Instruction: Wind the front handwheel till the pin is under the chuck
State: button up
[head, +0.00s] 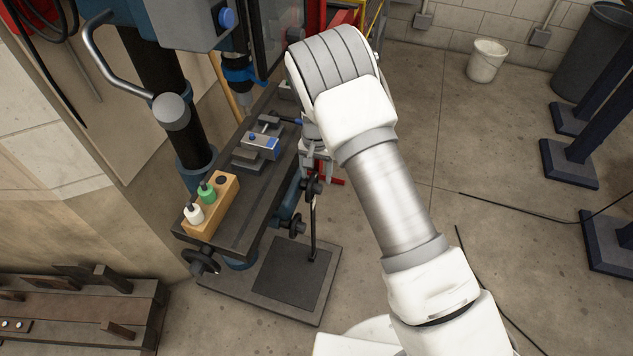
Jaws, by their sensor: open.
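The milling machine's dark table (238,222) carries a grey vise (250,157) with a blue-marked part. A pin is too small to make out surely there. The chuck (239,84) hangs above the far part of the table, behind the vise. A black handwheel (313,187) is on the table's right side, just below my gripper (317,165). Another handwheel (297,226) sits lower on that side, and a third (200,262) at the near end. My gripper is open, pointing down; my arm partly hides it. I cannot tell whether it touches the wheel.
A wooden block (213,208) with white and green bottles stands on the table's near end. A bench (75,310) is at lower left. Floor to the right is mostly open, with a cable and a bucket (487,62).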

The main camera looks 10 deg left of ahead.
aim_at(317, 185)
jog(key=shift+f, duration=2.25)
jog(key=shift+d, duration=0.1)
grip_shut()
